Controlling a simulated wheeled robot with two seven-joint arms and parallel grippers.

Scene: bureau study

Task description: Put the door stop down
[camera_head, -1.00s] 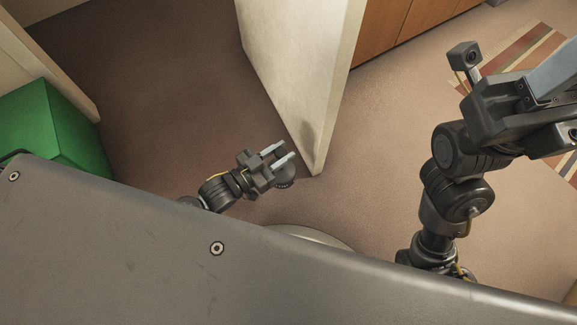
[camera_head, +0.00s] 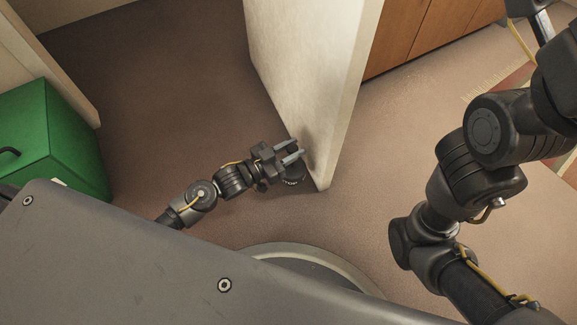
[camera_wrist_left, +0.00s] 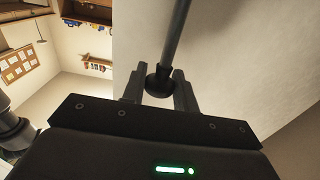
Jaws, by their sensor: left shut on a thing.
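The door stop (camera_head: 292,173) is a dark, round, squat piece at my left gripper (camera_head: 297,155), low beside the near edge of the pale door (camera_head: 318,95). My left gripper is shut on it, and the fingers partly cover it from above. In the left wrist view a dark knob (camera_wrist_left: 159,82) with a thin dark rod sits between the two fingers. I cannot tell whether the door stop touches the floor or the door. My right arm fills the right side of the head view, and its gripper is out of the picture.
A green box (camera_head: 52,140) stands at the left. Wooden cabinet fronts (camera_head: 410,35) are behind the door. A striped rug (camera_head: 520,85) lies at the right, partly behind my right arm. Brown carpet (camera_head: 170,90) left of the door is clear.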

